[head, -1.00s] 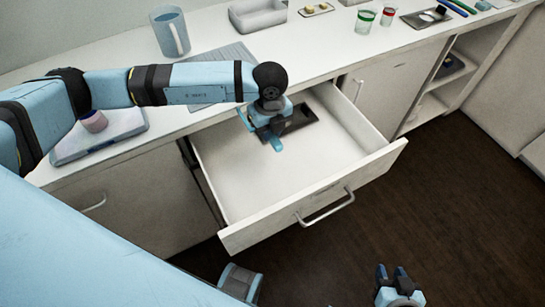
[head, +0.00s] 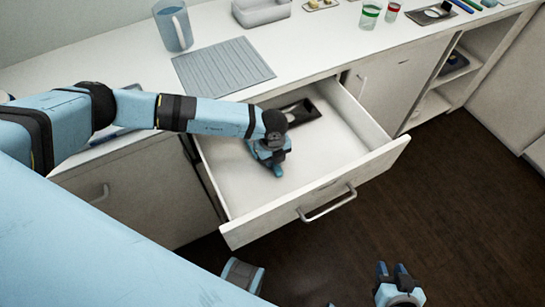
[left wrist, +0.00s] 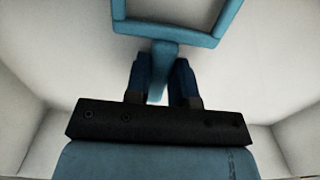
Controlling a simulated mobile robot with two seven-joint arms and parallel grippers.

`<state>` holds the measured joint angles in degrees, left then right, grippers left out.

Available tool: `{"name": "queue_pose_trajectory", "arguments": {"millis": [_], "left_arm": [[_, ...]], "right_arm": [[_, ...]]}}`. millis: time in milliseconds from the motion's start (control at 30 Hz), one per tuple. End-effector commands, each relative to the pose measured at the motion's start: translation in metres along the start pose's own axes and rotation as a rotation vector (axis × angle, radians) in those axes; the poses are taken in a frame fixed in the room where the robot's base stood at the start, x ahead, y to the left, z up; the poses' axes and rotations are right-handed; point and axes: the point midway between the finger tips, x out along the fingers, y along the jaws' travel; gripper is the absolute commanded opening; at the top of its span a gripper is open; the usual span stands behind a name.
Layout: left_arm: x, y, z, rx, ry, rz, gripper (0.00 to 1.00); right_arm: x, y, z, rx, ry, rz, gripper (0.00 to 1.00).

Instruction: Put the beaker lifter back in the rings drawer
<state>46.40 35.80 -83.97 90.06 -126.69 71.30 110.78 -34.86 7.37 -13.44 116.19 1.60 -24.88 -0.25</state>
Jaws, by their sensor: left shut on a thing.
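The beaker lifter is a light blue tool with a flat handle and a squared frame. In the left wrist view the lifter (left wrist: 163,47) has its handle between my fingers and its frame ahead of them. My left gripper (head: 268,153) is shut on it, inside the outline of the open drawer (head: 235,190). In the head view a small blue part of the lifter (head: 277,170) shows below the gripper. I cannot tell whether it touches the drawer floor. My right gripper (head: 394,273) is empty, fingers apart, low over the floor.
A black tray (head: 312,108) lies at the back of the drawer. The drawer's front and right part are clear.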

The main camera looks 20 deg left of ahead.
Motion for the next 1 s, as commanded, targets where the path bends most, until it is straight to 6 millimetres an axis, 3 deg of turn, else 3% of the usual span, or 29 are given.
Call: {"name": "queue_pose_trajectory", "arguments": {"millis": [267,300,400,767,1000], "left_arm": [[0.002,0.000,0.000,0.000,0.000,-0.001,0.00],[0.002,-0.001,0.000,0.000,0.000,-0.001,0.27],[0.002,-0.001,0.000,0.000,0.000,-0.001,0.48],[-0.005,-0.001,0.001,0.000,-0.001,-0.002,0.48],[-0.049,-0.001,0.001,0.001,-0.001,-0.006,0.48]], "right_arm": [[0.001,0.001,0.002,0.001,-0.001,0.001,0.37],[0.001,0.001,0.002,0.002,-0.003,0.001,0.37],[0.001,0.001,0.003,0.002,-0.006,0.001,0.37],[0.000,0.001,0.002,0.001,-0.006,0.001,0.37],[0.000,0.000,0.001,0.000,-0.002,0.001,0.37]]}}
